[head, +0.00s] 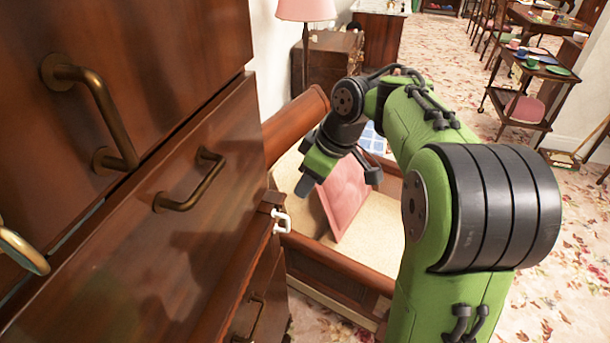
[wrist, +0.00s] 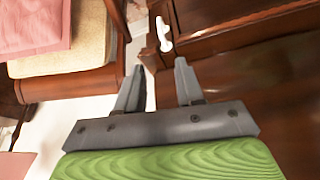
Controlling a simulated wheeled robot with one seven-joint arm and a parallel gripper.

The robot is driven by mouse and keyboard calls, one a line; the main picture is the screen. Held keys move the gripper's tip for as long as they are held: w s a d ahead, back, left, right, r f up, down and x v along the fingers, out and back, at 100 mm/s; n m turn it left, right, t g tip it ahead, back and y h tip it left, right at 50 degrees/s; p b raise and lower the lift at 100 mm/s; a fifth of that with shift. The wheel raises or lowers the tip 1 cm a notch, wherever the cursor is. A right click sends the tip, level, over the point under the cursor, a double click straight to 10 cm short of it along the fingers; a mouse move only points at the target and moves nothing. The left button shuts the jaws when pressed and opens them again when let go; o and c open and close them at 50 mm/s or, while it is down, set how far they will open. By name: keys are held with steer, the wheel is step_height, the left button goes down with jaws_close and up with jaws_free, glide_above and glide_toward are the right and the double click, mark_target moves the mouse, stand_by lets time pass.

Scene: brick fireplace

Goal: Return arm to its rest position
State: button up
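My arm (head: 440,200), green with dark joints, reaches forward from the lower right and bends down to the left at its far end. My gripper (head: 338,182) is over the wooden seat with the pink cushion, to the right of the dresser. In the wrist view my gripper (wrist: 159,66) has its two grey fingers apart, with nothing between them. A small white item (head: 281,221) is at the edge of a dresser drawer. It also shows in the wrist view (wrist: 163,34), just beyond the fingertips; I cannot tell whether it is attached.
The dark wooden dresser (head: 120,240) with brass handles fills the left, close to my gripper. A pink cushion (head: 345,195) leans on the cream seat (head: 320,240). A lamp (head: 305,10) and a tea trolley (head: 530,75) stand farther back. Flowered carpet (head: 440,60) is open at right.

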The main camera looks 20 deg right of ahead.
steer(key=s+a+r+m+h+p, duration=0.1)
steer(key=s+a+r+m, duration=0.25)
steer(key=s, duration=0.55)
steer(key=s+d+f+m+t+h, duration=0.1)
steer(key=s+m, duration=0.1)
steer(key=s, duration=0.5)
steer(key=s+f+m+t+h+p, duration=0.1)
steer(key=s+m, duration=0.2)
steer(key=s, duration=0.3)
steer(key=shift+s+d+f, duration=0.35)
steer(key=shift+d, duration=0.05)
stand_by(0.4)
